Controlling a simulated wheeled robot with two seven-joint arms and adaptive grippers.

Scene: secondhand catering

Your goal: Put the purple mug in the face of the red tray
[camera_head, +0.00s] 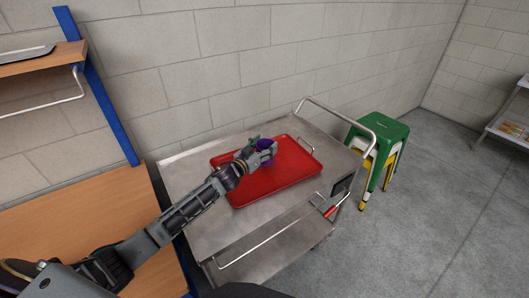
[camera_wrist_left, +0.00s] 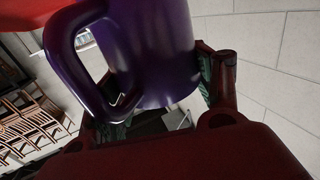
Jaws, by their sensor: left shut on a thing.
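The purple mug (camera_head: 265,144) is at my left gripper (camera_head: 264,152), over the red tray (camera_head: 289,177). In the left wrist view the mug (camera_wrist_left: 160,50) fills the upper middle, with its handle to the left. My left gripper (camera_wrist_left: 165,100) is shut on the mug, with a finger on each side of it. In the head view the gripper hides part of the mug, and I cannot tell whether the mug touches the tray. The tray lies flat on the metal cart. My right gripper is not in view.
The metal cart (camera_head: 202,235) has a raised rail handle (camera_head: 345,119) at its right end. A wooden table (camera_head: 100,212) and blue-post shelf (camera_head: 103,90) stand left. Stacked stools (camera_head: 382,134) stand right of the cart. A block wall is behind. The floor at right is clear.

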